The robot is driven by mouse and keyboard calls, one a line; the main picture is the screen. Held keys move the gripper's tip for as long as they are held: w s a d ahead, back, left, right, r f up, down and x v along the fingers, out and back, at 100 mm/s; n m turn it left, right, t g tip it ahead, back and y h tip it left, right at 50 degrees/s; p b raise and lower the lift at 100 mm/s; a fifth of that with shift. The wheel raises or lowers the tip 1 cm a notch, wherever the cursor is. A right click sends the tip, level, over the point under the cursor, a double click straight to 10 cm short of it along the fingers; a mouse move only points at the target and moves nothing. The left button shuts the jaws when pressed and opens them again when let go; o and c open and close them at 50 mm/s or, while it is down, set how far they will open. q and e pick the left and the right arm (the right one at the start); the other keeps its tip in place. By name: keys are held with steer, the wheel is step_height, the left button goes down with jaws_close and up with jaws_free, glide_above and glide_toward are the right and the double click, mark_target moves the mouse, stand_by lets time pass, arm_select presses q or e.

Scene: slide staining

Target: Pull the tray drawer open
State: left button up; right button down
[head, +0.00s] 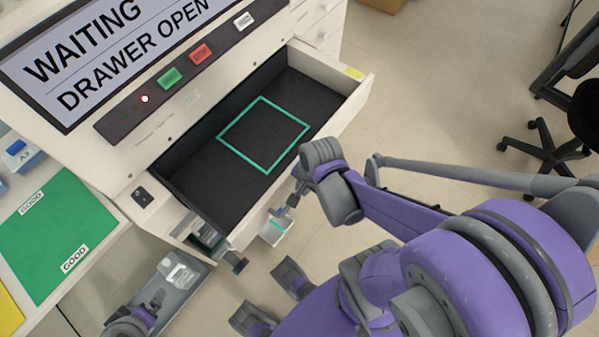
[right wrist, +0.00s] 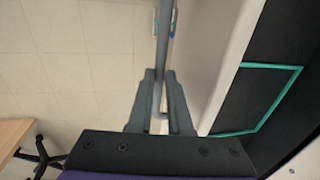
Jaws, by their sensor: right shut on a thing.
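The tray drawer (head: 335,118) stands pulled out of the white machine. Its dark floor, marked with a teal square outline, is bare, and the outline also shows in the right wrist view. My right gripper (head: 282,210) is at the outside of the drawer front. In the right wrist view its two fingers (right wrist: 161,118) are shut on the grey bar handle (right wrist: 166,45), which runs along the drawer front. My left gripper (head: 152,306) is low at the left, partly cut off by the bottom edge; its jaws are too small to read.
The machine's display (head: 120,45) reads "WAITING DRAWER OPEN". Below it are a green button (head: 169,78) and a red button (head: 201,54). A green mat (head: 55,225) marked GOOD lies at the left. An office chair (head: 545,150) stands at the right on open floor.

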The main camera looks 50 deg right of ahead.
steer(key=c, duration=0.8)
jaws_free()
steer(key=shift+c, duration=0.2)
step_height(320, 180, up, 11)
steer(key=s+p, duration=0.2)
steer(key=p, duration=0.3)
steer(key=shift+f, duration=0.15)
steer(key=shift+d, duration=0.1)
steer(key=w+a+r+n+t+p, duration=0.1)
steer(key=w+a+r+n, duration=0.2)
steer(key=n, duration=0.5)
steer(key=w+a+r+n+t+p, duration=0.1)
steer(key=w+a+r+n, duration=0.3)
steer(key=n, duration=0.5)
steer(key=a+t, duration=0.1)
steer(key=a, duration=0.1)
steer(key=shift+a, duration=0.3)
